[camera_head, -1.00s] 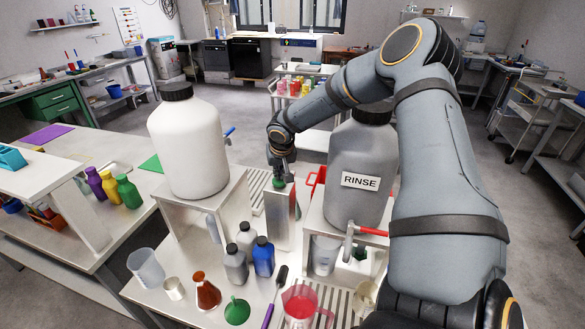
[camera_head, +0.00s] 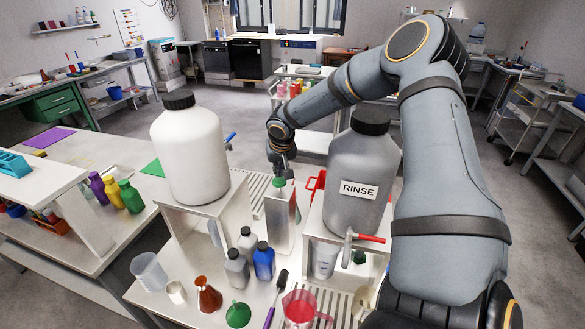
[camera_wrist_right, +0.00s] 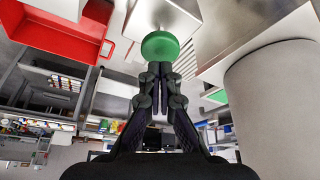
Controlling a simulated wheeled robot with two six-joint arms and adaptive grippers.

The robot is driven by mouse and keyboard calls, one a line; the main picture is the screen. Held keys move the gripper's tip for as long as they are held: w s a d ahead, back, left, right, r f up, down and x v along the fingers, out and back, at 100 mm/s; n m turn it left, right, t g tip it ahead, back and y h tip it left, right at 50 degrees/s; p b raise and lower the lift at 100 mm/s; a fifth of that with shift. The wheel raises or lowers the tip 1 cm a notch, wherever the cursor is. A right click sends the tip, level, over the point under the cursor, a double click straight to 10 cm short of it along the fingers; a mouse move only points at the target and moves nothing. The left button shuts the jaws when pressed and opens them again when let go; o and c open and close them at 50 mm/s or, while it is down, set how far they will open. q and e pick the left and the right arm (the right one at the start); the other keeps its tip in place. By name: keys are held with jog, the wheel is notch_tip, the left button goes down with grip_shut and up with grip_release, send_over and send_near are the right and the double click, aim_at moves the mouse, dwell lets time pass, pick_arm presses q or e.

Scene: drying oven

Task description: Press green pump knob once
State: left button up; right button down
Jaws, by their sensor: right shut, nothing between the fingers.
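The green pump knob (camera_head: 279,182) sits on top of an upright silver metal box-shaped container (camera_head: 278,222) between the two large bottles. My right gripper (camera_head: 281,170) is shut and empty, pointing down just above the knob. In the right wrist view the round green knob (camera_wrist_right: 160,46) lies straight ahead of the closed fingertips (camera_wrist_right: 159,68). The knob is very near the fingertips; I cannot tell whether they touch it. My left gripper is not in view.
A white bottle (camera_head: 190,150) stands on a stand to the left, and a grey RINSE bottle (camera_head: 350,165) on another to the right. Small bottles, including a blue one (camera_head: 264,262), and a red pitcher (camera_head: 299,307) stand in front. A red bin (camera_wrist_right: 65,32) shows in the wrist view.

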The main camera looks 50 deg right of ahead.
jog(key=shift+r, duration=0.1)
jog(key=shift+r+p, duration=2.2)
jog(key=shift+r, duration=0.75)
